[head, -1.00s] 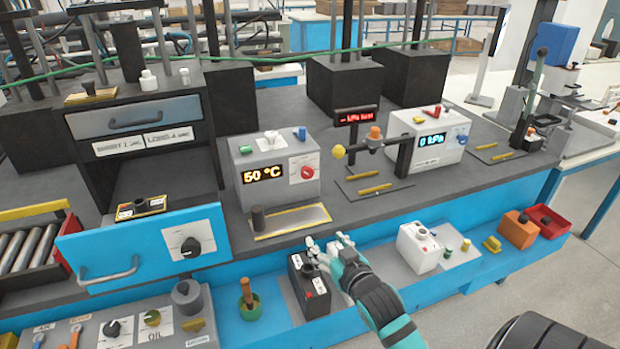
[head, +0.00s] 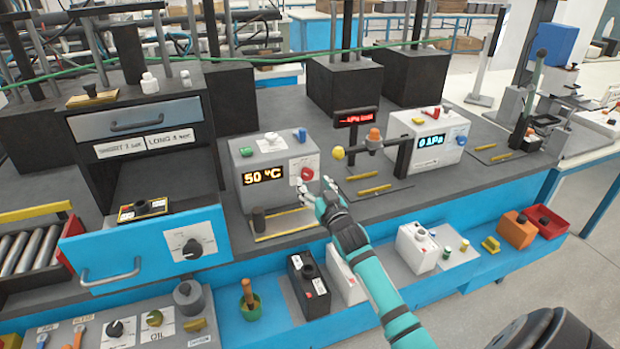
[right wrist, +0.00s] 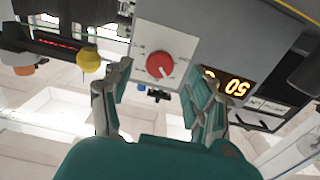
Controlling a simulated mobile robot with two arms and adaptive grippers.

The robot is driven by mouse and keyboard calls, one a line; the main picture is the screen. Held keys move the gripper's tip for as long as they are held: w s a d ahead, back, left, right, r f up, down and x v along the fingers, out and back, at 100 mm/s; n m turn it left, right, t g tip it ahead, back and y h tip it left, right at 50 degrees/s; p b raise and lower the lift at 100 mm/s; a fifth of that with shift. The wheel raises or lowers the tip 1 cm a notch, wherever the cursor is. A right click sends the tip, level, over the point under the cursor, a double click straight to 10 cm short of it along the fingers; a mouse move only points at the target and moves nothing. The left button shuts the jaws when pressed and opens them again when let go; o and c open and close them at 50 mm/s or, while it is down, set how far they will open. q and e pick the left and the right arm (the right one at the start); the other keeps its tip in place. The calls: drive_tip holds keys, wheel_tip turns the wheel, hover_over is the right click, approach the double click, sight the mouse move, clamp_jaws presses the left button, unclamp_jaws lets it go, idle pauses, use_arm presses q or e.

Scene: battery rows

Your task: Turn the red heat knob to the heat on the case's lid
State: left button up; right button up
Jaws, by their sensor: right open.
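The red heat knob (head: 307,173) is on a white dial plate at the right of the grey box's front, beside the orange display (head: 263,176) reading 50 °C. In the right wrist view the knob (right wrist: 160,65) appears upside down, between and beyond the open fingers. My right gripper (head: 318,190) is open and empty, just in front of and below the knob, apart from it. A black case (head: 309,289) and white cases (head: 347,284) (head: 416,250) stand on the blue lower shelf; I cannot read any heat marking on their lids. My left gripper is not in view.
A yellow ball (head: 338,153) on a bar fixture and a grey pressure box (head: 430,145) stand right of the heat box. An open blue drawer (head: 150,245) juts out at the left.

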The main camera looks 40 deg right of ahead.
sight(308, 176)
drive_tip(key=shift+x, duration=1.75)
drive_tip(key=c, duration=1.1)
